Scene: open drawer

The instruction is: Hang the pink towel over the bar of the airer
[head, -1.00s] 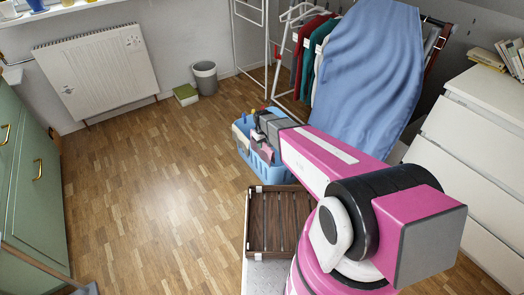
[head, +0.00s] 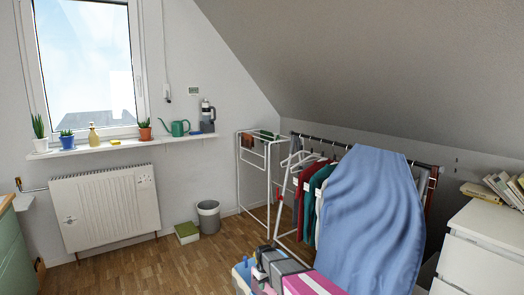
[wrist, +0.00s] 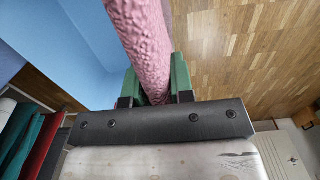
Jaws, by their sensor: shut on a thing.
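My gripper (wrist: 157,82) is shut on the pink towel (wrist: 146,45), which runs as a thick bumpy strip between the green fingers in the wrist view. In the head view my gripper (head: 270,265) is low in the picture, at the blue basket (head: 240,278); the towel is hardly visible there. The white airer (head: 268,172) stands against the back wall, beyond and above my gripper in the picture. A brownish-orange cloth and a green cloth hang at its top. I cannot tell whether the towel is clear of the basket.
A blue-covered ironing board (head: 370,225) stands close right of my gripper, before a clothes rail. A grey bin (head: 208,218) and a green-topped box (head: 187,233) stand left of the airer. A radiator (head: 105,208) is on the wall. Wooden floor (head: 150,262) is open at left.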

